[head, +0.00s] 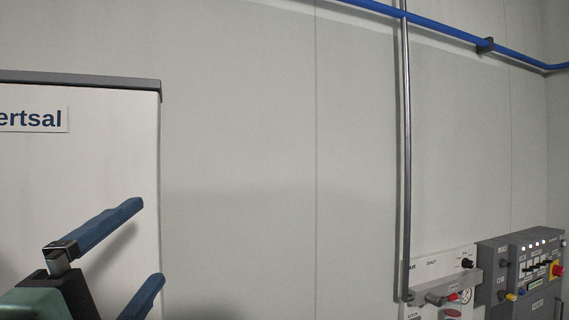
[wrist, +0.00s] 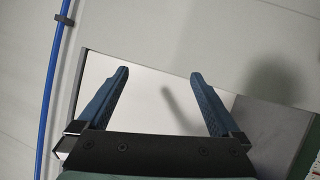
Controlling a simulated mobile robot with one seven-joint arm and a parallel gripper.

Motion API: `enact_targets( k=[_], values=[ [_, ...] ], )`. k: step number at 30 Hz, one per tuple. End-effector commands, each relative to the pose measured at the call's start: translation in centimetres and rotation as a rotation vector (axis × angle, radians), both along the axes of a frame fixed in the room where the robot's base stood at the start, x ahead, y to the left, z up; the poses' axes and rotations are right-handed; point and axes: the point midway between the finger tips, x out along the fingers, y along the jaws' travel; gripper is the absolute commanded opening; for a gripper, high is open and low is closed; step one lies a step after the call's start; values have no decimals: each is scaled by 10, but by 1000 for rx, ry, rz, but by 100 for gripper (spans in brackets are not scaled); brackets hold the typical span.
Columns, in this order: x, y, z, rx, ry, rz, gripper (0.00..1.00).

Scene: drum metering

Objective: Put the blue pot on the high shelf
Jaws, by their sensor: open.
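My gripper (head: 150,242) is at the lower left of the head view, with its two blue fingers spread apart and nothing between them. It also shows in the wrist view (wrist: 160,75), open and empty, in front of a white panel. No blue pot is in view in either camera. No shelf can be made out in either view.
A white cabinet (head: 100,160) with a dark top edge and a sign ending in "ertsal" stands at the left, close to my gripper. A blue pipe (head: 440,27) and a grey vertical pipe (head: 407,150) run along the wall. A grey control panel (head: 535,300) is at the lower right.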

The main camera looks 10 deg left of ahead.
Motion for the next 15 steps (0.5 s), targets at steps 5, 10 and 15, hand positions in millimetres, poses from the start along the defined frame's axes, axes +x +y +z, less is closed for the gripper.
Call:
enact_targets(
  k=[5, 10, 15],
  values=[
    [5, -70, 29, 551, -106, 174, 100],
    [-14, -136, 59, 1026, -225, 413, 100],
    [-42, -181, 80, 1338, -309, 647, 100]
  ],
)
